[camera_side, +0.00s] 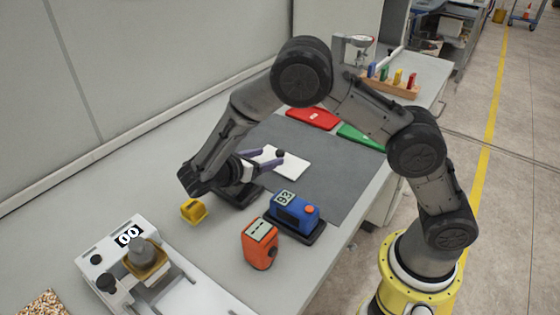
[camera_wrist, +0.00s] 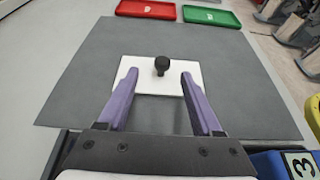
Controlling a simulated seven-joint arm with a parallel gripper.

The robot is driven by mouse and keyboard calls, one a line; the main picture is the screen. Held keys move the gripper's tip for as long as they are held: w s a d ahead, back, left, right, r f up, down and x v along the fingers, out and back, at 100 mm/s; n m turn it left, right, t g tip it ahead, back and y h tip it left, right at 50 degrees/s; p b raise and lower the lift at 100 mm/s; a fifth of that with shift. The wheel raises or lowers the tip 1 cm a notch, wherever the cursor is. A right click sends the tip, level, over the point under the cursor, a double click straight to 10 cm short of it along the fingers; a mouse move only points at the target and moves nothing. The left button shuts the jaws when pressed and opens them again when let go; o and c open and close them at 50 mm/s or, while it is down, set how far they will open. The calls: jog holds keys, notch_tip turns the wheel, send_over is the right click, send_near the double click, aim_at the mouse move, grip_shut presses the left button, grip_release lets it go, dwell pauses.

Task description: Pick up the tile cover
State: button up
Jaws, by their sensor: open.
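The tile cover is a flat white square plate (camera_side: 292,165) with a round black knob (camera_side: 280,153) on top. It lies on the dark grey mat (camera_side: 340,175). In the wrist view the white plate (camera_wrist: 147,62) is ahead of my gripper, and the black knob (camera_wrist: 161,64) stands near its middle. My gripper (camera_wrist: 159,76) has purple fingers, spread apart, one on each side of the knob as seen from the wrist. It also shows in the side view (camera_side: 279,162). Nothing is held. Whether the fingertips touch the plate, I cannot tell.
Red tray (camera_side: 314,118) and green tray (camera_side: 360,137) lie at the mat's far edge. A blue device (camera_side: 295,211), an orange device (camera_side: 259,244) and a yellow block (camera_side: 194,211) stand nearby. A white machine (camera_side: 120,262) is at lower left. The mat around the plate is clear.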

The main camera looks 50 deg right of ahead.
aim_at(277, 155)
jog(key=shift+x, duration=3.2)
jog(key=shift+s, duration=0.15)
grip_shut()
